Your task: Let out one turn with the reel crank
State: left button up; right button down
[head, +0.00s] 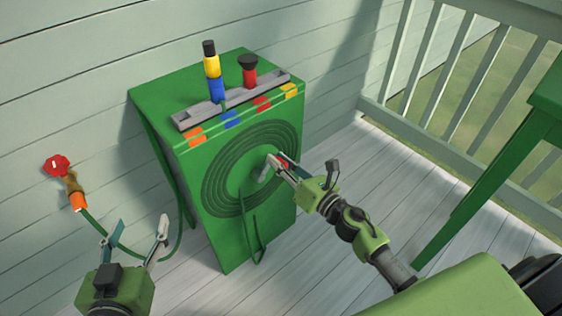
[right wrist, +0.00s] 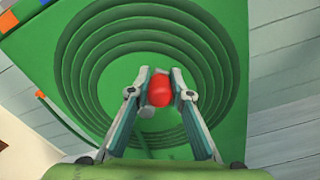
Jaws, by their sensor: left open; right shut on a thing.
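The green hose reel box (head: 160,110) stands on the deck with concentric dark rings on its front. The reel crank has a red knob (right wrist: 160,88) and a grey arm, partly hidden by my fingers; the knob also shows in the head view (head: 283,165) near the ring centre. My right gripper (right wrist: 160,76) is shut on the red knob, a finger on each side. My left gripper (head: 140,226) is open and empty at lower left, in front of the wall. The green hose (head: 255,228) hangs in a loop from the reel front.
A tap with a red handle (head: 56,165) and orange connector (head: 79,202) is on the left wall, with hose running from it. A grey tray (head: 240,99) with nozzles sits on the box. A railing (head: 440,145) and green table (head: 500,160) stand right.

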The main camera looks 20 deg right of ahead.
jog(key=shift+a+f, duration=0.1)
jog(key=c, duration=1.8)
grip_release()
jog(key=v, duration=1.2)
